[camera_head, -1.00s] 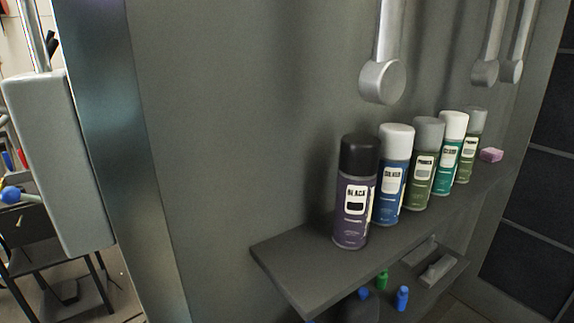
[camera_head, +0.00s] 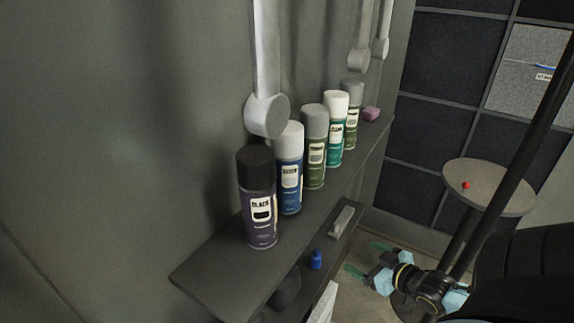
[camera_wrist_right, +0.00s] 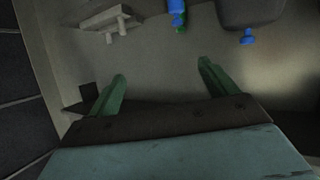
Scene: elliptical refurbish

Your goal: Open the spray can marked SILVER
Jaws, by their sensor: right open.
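The SILVER spray can (camera_head: 290,178) is blue with a white cap (camera_head: 290,139), which is on. It stands upright on the dark wall shelf (camera_head: 215,262), between the purple BLACK can (camera_head: 258,208) with a black cap and a green can with a grey cap (camera_head: 314,150). My right gripper (camera_head: 368,258) is at the lower right in the head view, below and to the right of the cans, apart from them. It is open and empty. Its two green fingers are spread in the right wrist view (camera_wrist_right: 162,88). My left gripper is out of view.
A teal can (camera_head: 336,130), another green can (camera_head: 352,115) and a pink block (camera_head: 371,114) stand farther along the shelf. A hanging grey lever (camera_head: 267,112) comes down close behind the SILVER can. A small blue bottle (camera_head: 316,260) stands below the shelf. A round table (camera_head: 490,187) is at right.

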